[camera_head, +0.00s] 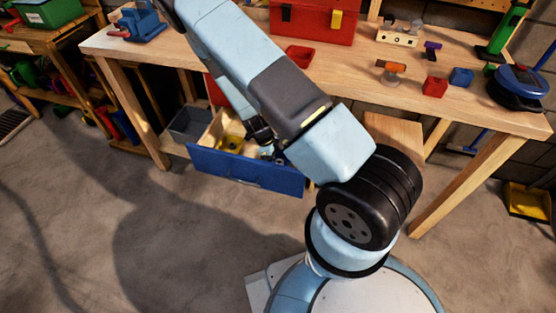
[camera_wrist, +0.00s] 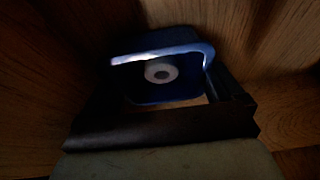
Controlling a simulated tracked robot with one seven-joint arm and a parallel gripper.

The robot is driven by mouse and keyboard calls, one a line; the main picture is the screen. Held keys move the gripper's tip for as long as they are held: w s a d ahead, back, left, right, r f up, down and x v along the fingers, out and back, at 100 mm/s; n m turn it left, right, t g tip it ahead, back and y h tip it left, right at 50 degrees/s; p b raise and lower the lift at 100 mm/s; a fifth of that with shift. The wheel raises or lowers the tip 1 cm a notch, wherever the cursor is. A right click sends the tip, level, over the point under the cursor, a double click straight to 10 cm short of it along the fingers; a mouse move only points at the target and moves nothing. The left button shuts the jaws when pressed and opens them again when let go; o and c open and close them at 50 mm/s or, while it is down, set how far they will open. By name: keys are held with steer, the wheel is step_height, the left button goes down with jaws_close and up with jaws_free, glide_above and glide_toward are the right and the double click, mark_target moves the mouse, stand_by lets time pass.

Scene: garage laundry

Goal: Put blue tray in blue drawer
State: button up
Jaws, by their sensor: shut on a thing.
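The blue drawer (camera_head: 245,170) is pulled out under the workbench, with a blue front and pale wooden sides. In the wrist view, my gripper (camera_wrist: 165,100) is shut on a small blue tray (camera_wrist: 203,55). A pale ring-shaped thing (camera_wrist: 160,72) shows within the tray's outline. Brown wooden surfaces rise close on both sides of the tray. In the head view, my dark gripper (camera_head: 262,135) points down at the right part of the open drawer. Its fingertips and the held tray are hidden there, so I cannot tell whether the tray touches the drawer floor.
A yellow thing (camera_head: 232,142) lies in the drawer. A grey bin (camera_head: 190,125) stands left of it. On the workbench (camera_head: 350,95) are a red toolbox (camera_head: 312,20), a red tray (camera_head: 300,56), a small red box (camera_head: 435,87) and a small blue box (camera_head: 461,77). Floor in front is clear.

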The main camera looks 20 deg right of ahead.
steer(key=o, duration=0.8)
steer(key=shift+c, duration=0.2)
steer(key=v, duration=1.2)
steer(key=shift+d+r, duration=0.1)
